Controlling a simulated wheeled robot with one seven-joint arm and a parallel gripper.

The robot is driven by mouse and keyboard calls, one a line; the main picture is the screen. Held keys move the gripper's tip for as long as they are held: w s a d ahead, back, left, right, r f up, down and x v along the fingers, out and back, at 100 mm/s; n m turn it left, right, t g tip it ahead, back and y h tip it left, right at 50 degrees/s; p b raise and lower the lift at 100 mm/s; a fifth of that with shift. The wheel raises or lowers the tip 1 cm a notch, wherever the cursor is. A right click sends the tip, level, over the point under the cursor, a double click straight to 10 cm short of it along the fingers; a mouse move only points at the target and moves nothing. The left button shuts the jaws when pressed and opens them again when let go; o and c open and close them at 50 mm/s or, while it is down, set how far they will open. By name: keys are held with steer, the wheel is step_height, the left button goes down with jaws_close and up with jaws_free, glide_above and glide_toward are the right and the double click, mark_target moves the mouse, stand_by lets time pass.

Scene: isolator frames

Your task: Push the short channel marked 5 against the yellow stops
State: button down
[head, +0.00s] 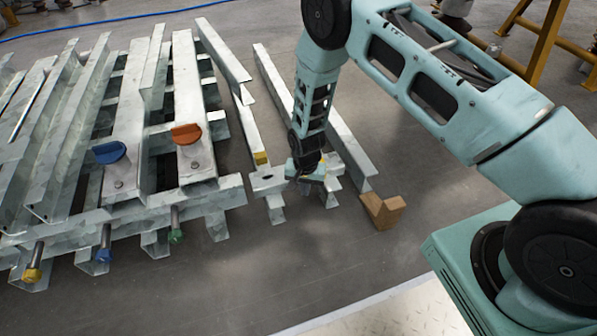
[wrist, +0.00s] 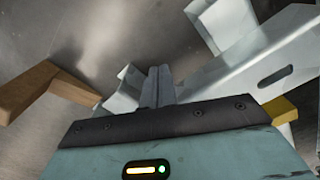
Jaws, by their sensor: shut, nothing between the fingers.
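A short grey galvanised piece (head: 267,181) with an opening in its face lies just left of my gripper (head: 307,183) in the head view. A slotted galvanised channel (wrist: 247,68) fills the upper right of the wrist view. I cannot read a 5 on either, so I cannot tell which is the marked channel. One yellow stop (head: 261,158) sits at the near end of a long rail; a yellow block also shows at the right of the wrist view (wrist: 282,109). My gripper's fingers (wrist: 157,84) are together and empty, close beside galvanised metal; contact is unclear.
A brown angled block (head: 382,210) stands on the floor right of my gripper, near a long rail's end. At left is a rack of galvanised channels (head: 125,125) with a blue tab (head: 109,152), an orange tab (head: 186,134) and protruding coloured-tip bolts. The floor in front is clear.

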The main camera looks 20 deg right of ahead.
steer(key=shift+w+b, duration=0.6)
steer(key=shift+w, duration=1.5)
steer(key=shift+w, duration=0.2)
steer(key=shift+w+b, duration=0.65)
steer(key=shift+w, duration=0.7)
steer(key=shift+s+r+p, duration=0.1)
steer(key=shift+s+p, duration=0.7)
steer(key=shift+s, duration=0.3)
